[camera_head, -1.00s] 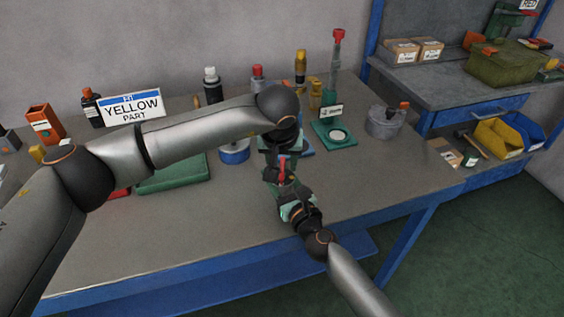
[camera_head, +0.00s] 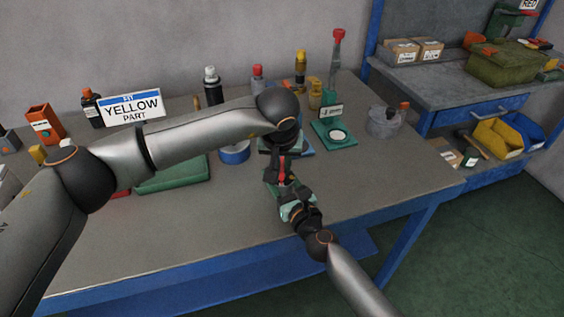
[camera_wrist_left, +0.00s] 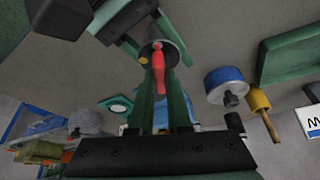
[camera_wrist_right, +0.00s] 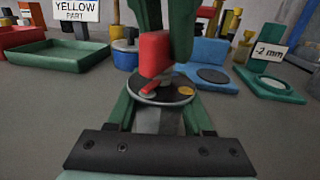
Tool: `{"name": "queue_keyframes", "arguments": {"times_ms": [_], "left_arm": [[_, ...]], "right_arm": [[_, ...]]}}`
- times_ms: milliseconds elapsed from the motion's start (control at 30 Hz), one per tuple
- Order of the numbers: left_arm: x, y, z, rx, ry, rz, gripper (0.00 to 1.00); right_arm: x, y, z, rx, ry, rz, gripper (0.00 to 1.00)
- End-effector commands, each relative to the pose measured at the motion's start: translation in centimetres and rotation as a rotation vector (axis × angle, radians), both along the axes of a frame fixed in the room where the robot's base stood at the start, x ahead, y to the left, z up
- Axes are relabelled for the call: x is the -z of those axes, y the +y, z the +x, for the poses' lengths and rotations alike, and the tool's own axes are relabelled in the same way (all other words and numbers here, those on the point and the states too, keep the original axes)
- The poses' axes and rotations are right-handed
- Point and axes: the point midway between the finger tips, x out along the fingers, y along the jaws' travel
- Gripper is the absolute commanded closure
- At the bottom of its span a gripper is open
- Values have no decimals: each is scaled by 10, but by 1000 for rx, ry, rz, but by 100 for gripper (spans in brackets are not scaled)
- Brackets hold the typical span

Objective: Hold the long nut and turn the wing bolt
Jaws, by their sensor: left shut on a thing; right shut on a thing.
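The red wing bolt (camera_wrist_right: 154,52) stands upright on top of the grey long nut (camera_wrist_right: 158,121) in the right wrist view. My right gripper (camera_wrist_right: 158,108) is shut around the nut from the near side. My left gripper (camera_wrist_left: 160,82) comes from above and is shut on the wing bolt, which also shows red in the left wrist view (camera_wrist_left: 159,72). A dark disc with a brass-coloured spot lies between bolt and nut. In the head view both grippers meet over the bench, and the nut is mostly hidden by them.
A green tray (camera_head: 173,179) lies left of the grippers on the workbench (camera_head: 200,240). A blue-and-white round part (camera_head: 234,153) stands just left of them. A green stand (camera_head: 337,138) and a grey pot (camera_head: 382,122) stand to the right. The bench front is clear.

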Motion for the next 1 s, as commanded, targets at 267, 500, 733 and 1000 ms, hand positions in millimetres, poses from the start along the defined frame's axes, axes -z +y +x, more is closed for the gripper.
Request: {"name": "queue_keyframes", "arguments": {"times_ms": [267,500,733,1000], "left_arm": [[-1,0,0,-9,-1,0,100],[-1,-1,0,-89,-1,0,100],[-1,-2,0,-259,-2,1,100],[0,-3,1,-484,0,1,100]], "right_arm": [[1,0,0,0,1,0,100],[0,0,0,0,1,0,100],[1,0,0,0,1,0,100],[0,0,0,0,1,0,100]]}}
